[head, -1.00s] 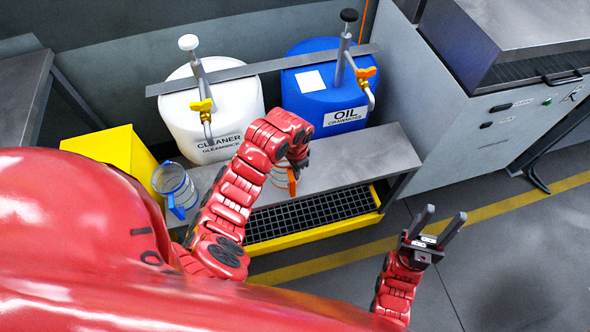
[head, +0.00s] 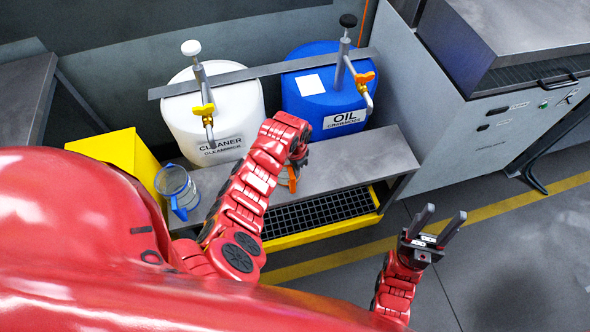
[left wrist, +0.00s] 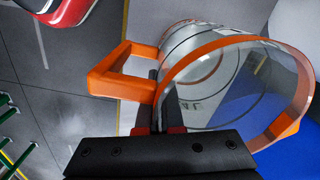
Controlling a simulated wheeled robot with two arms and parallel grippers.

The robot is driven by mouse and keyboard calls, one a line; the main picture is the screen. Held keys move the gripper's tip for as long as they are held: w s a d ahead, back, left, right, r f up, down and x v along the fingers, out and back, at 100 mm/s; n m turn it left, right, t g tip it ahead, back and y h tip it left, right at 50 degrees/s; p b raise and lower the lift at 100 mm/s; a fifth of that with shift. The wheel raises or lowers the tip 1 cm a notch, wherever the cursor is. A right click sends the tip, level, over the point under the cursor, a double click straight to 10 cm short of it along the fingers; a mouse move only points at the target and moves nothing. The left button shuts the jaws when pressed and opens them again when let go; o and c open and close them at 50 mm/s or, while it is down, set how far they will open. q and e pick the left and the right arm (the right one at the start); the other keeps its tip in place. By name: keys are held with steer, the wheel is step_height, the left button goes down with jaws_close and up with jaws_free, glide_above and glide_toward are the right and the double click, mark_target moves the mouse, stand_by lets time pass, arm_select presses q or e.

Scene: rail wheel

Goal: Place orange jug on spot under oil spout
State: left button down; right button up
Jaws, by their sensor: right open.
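The orange jug (left wrist: 235,90) is clear with an orange rim and handle, and it fills the right of the left wrist view. My left gripper (left wrist: 155,115) is shut on its handle side; exactly where the fingers touch is partly hidden. In the head view only a little of the orange jug (head: 291,182) shows beside my left gripper (head: 297,160), over the grey bench (head: 355,160). The oil spout (head: 368,98) with its orange tap hangs from the blue oil drum (head: 310,95), right of the jug. My right gripper (head: 437,228) is open and empty over the floor.
A white cleaner drum (head: 215,110) with a yellow tap stands left of the oil drum. A clear blue-rimmed jug (head: 175,188) stands at the bench's left, by a yellow box (head: 125,155). A black grate with a yellow edge (head: 320,228) is below. The bench's right part is clear.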

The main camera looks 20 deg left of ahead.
arm_select(q)
steer(key=shift+f, duration=0.2)
steer(key=c, duration=1.1)
jaws_free()
steer(key=shift+r, duration=0.1)
